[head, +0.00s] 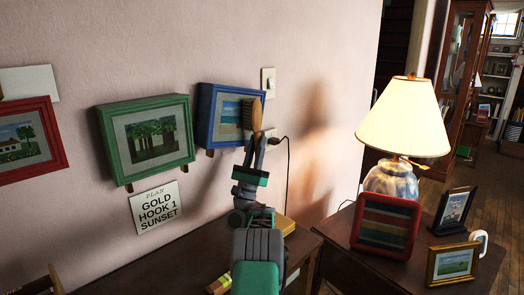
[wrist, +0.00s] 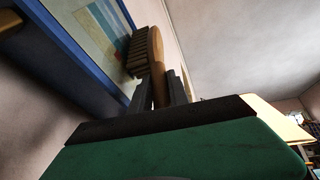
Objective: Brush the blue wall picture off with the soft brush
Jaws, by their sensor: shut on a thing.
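The blue wall picture (head: 206,117) hangs on the pink wall, to the right of the green-framed one. My gripper (head: 257,144) is raised in front of its right side, shut on the wooden handle of the soft brush (head: 257,115). The brush stands upright over the right part of the picture. In the wrist view the brush (wrist: 156,47) has its dark bristles turned left toward the blue picture (wrist: 65,45). The bristles look very close to the picture; I cannot tell whether they touch it. My gripper (wrist: 160,92) holds the handle between both fingers.
A lamp (head: 405,118) and small frames stand on the right table. A light switch (head: 268,82) and a cord are right of the blue picture.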

